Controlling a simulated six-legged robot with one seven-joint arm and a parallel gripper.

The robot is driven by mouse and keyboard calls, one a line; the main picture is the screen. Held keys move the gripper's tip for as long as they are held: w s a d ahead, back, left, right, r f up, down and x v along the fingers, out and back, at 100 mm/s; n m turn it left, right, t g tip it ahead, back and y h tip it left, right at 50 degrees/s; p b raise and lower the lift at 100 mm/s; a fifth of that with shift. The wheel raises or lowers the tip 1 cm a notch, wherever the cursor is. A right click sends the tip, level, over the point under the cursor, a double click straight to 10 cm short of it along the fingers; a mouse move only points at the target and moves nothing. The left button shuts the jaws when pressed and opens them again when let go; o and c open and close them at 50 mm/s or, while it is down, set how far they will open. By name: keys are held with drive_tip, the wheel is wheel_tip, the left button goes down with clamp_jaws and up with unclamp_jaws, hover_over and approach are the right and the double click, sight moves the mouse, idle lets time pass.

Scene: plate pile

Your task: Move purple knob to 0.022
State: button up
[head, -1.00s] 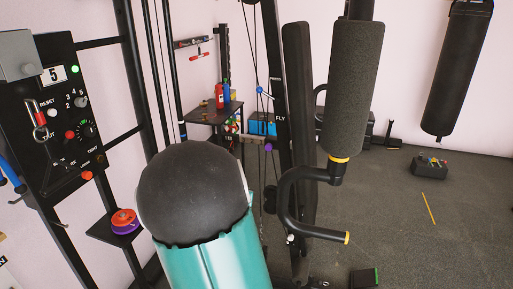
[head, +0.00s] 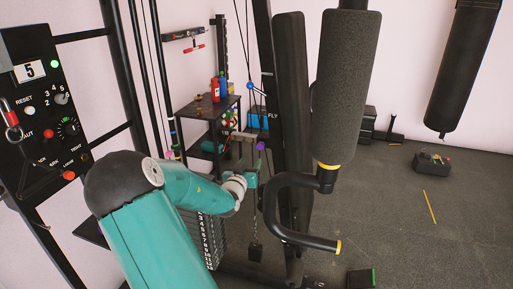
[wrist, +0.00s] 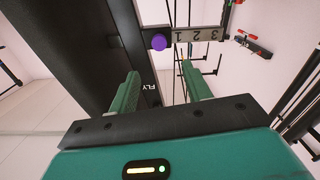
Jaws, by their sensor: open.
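The purple knob (head: 261,146) is a small round knob on the black machine frame, left of the tall dark pad in the head view. In the wrist view the purple knob (wrist: 158,42) sits at the end of a pale strip (wrist: 198,35) marked 3, 2, 1. My gripper (wrist: 161,72) is open, with its two green fingers pointing toward the knob. The knob lies beyond the fingertips, roughly between their lines, and apart from them. In the head view my gripper (head: 254,180) is small and just below the knob; its fingers are hard to make out.
A grey foam roller (head: 347,85) on a curved black bar (head: 285,225) stands right of the knob. A small shelf (head: 205,108) with bottles is behind. A control panel (head: 45,110) is at left.

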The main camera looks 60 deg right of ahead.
sight(260, 147)
drive_tip(key=d, duration=0.4)
drive_tip(key=w+d, duration=0.1)
drive_tip(key=d, duration=0.7)
drive_tip(key=shift+w, duration=0.4)
clamp_jaws()
